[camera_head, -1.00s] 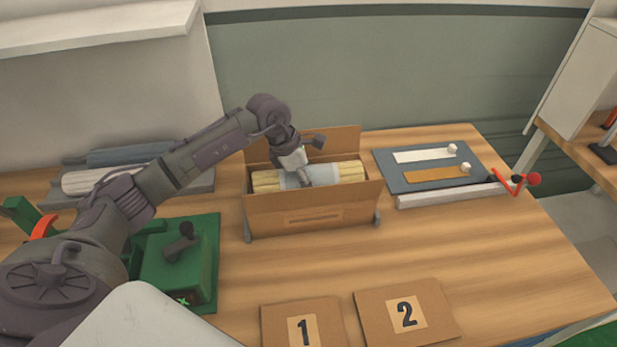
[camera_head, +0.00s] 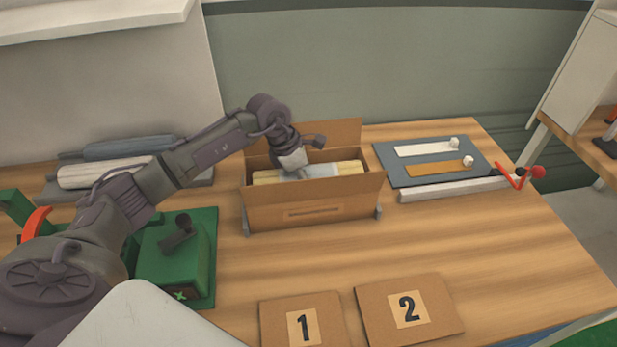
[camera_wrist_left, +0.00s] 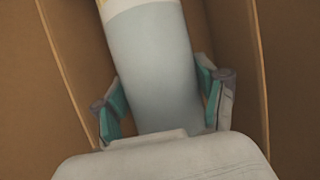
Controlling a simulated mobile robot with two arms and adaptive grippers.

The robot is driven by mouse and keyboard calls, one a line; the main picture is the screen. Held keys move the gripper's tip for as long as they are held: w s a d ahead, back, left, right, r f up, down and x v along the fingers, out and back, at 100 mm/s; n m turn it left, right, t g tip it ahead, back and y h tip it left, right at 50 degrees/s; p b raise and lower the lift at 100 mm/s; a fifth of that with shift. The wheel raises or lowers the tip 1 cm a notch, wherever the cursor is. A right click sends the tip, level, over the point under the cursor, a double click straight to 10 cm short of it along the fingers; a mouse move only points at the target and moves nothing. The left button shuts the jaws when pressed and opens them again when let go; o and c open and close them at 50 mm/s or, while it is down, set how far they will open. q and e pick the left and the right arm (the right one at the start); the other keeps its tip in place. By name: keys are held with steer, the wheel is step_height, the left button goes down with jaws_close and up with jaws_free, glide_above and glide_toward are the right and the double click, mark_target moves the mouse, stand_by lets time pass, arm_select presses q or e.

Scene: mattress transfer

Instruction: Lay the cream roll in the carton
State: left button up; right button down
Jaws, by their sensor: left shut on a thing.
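The cream roll (camera_head: 347,168) with a pale grey-blue band around its middle lies lengthwise inside the open carton (camera_head: 315,213). Its cream ends show just below the carton's rim. My left gripper (camera_head: 300,172) reaches down into the carton and is shut on the roll's band. In the left wrist view the gripper's teal-padded fingers (camera_wrist_left: 163,105) stand on both sides of the banded roll (camera_wrist_left: 152,65), with the carton's brown walls (camera_wrist_left: 232,50) to either side. Whether the roll touches the carton floor is hidden. My right gripper is not in view.
A grey rack with a white roll (camera_head: 105,173) and a dark roll (camera_head: 128,148) lies at the left. A green device (camera_head: 172,262) stands in front of it. Lids marked 1 (camera_head: 281,320) and 2 (camera_head: 432,318) lie in front. A grey board (camera_head: 412,178) lies to the right.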

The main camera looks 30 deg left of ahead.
arm_select(q)
steer(key=shift+f+b, duration=1.4)
steer(key=shift+f, duration=0.4)
steer(key=o, duration=1.5)
steer(key=v, duration=1.2)
steer(key=shift+r, duration=0.1)
